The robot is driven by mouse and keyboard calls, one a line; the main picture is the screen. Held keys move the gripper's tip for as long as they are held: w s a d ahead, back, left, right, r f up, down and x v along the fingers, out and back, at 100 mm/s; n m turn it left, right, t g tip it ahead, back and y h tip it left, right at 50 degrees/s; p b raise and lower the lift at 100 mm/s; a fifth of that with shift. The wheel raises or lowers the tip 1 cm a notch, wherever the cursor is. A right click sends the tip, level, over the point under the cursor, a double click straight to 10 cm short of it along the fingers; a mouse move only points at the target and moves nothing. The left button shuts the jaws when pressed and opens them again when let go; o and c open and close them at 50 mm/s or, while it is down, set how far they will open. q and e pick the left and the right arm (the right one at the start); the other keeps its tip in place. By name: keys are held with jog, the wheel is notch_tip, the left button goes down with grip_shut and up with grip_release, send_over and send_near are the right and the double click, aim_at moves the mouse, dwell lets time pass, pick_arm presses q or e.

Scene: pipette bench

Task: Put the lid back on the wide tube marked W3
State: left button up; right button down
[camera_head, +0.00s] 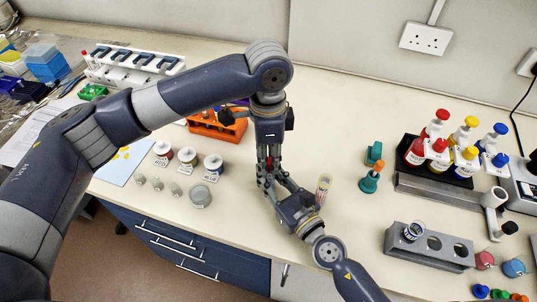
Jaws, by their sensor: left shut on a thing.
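My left gripper (267,176) points down at the middle of the bench. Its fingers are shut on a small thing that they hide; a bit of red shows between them. My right gripper (280,193) reaches in from the lower right, its fingers close beside the left one's. Whether it is open or holds anything is unclear. A clear tube with yellowish marks (323,188) shows just behind my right wrist. A grey block with wide round holes (436,252) stands at the right, a clear wide tube (413,231) in its left hole. No W3 mark is readable, and no lid is clearly visible.
Colored bottles (439,150) stand on a black tray at right. An orange rack (217,128) is behind the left forearm. Labelled jars (187,158) and small weights are left. Bench between my grippers and the grey block is mostly clear.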

pick_arm(q)
jog(key=m, duration=0.6)
jog(key=shift+w+a+m, duration=0.1)
jog(key=shift+w+m, duration=0.1)
jog(key=shift+m, duration=0.1)
jog(key=shift+c, duration=0.3)
pick_arm(e)
jog(key=shift+s+a, duration=0.1)
pick_arm(q)
jog(key=m, duration=0.8)
jog(key=o, duration=0.6)
jog(key=shift+s, duration=0.1)
jog(key=shift+o, duration=0.2)
jog(key=shift+r, duration=0.1)
jog(key=shift+r, duration=2.2)
jog(key=shift+c, duration=0.5)
